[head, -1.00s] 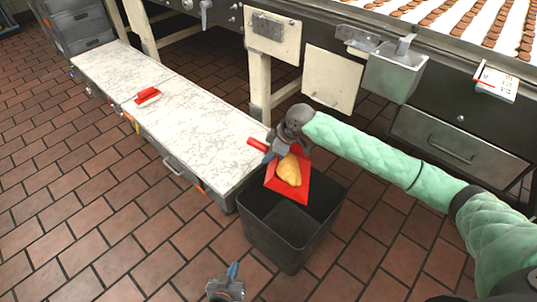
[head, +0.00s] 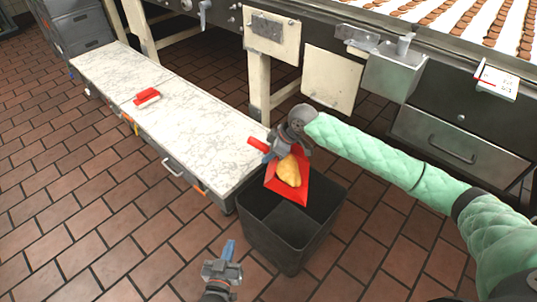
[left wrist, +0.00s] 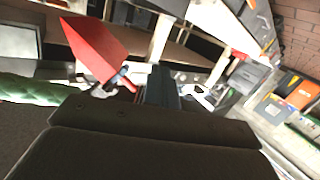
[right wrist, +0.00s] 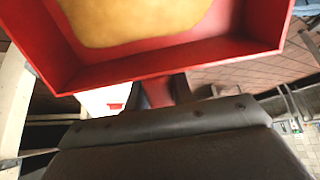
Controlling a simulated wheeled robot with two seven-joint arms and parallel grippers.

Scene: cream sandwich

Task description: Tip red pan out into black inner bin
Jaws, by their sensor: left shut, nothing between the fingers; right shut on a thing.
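The red pan (head: 299,190) is held over the black bin (head: 272,237) in the head view, with a yellowish lump (head: 287,171) lying in it. My right gripper (head: 276,152) is shut on the pan near its red handle (head: 257,144). The pan looks somewhat tilted, its far end over the bin opening. The right wrist view shows the pan (right wrist: 88,75) close up with the yellow lump (right wrist: 135,18) inside. My left gripper (head: 228,252) is shut and empty, low at the left of the bin. The left wrist view shows the pan (left wrist: 95,45) from below.
A conveyor machine (head: 450,110) with rows of biscuits stands at the back right. Brick-tiled floor (head: 80,235) is clear at the lower left.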

